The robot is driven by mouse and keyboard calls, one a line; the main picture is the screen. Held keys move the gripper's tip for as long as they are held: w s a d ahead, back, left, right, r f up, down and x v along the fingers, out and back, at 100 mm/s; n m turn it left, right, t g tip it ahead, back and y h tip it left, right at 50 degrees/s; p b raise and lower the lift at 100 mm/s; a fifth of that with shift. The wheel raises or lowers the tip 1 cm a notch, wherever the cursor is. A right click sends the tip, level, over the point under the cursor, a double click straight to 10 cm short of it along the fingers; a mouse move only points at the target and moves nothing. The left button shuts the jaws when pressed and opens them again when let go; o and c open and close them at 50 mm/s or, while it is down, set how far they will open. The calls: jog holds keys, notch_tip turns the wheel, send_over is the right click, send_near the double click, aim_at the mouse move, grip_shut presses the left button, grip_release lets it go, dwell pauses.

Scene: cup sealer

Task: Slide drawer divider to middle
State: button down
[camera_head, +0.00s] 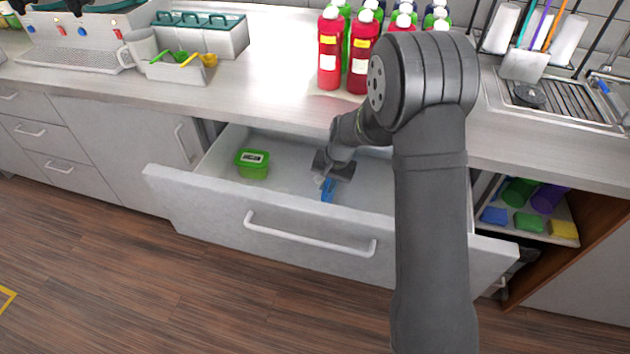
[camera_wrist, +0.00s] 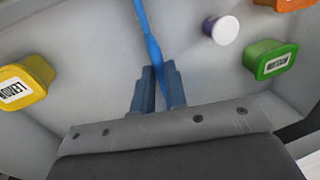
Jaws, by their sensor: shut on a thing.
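The drawer divider is a thin blue strip (camera_wrist: 150,38) in the wrist view, running from the top edge down to my fingers. In the head view only a short blue piece of the divider (camera_head: 328,194) shows beside my gripper (camera_head: 325,181); my arm hides part of the drawer. My gripper also shows in the wrist view (camera_wrist: 160,72), with its two blue-grey fingers shut on the divider. The white drawer (camera_head: 205,203) is pulled open, and my gripper is down inside it.
In the drawer, a green labelled tub (camera_head: 252,165) stands left of my gripper. The wrist view also shows a yellow tub (camera_wrist: 25,82), a white-lidded purple container (camera_wrist: 222,30) and part of an orange one (camera_wrist: 285,4). Red bottles (camera_head: 330,50) stand on the counter behind.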

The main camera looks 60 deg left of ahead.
jog(key=c, duration=1.5)
grip_release()
jog(key=shift+o, duration=0.2)
jog(key=shift+r, duration=0.15)
notch_tip(320, 180, up, 17)
jog(key=w+d, duration=0.2)
jog(key=shift+w+d, duration=0.2)
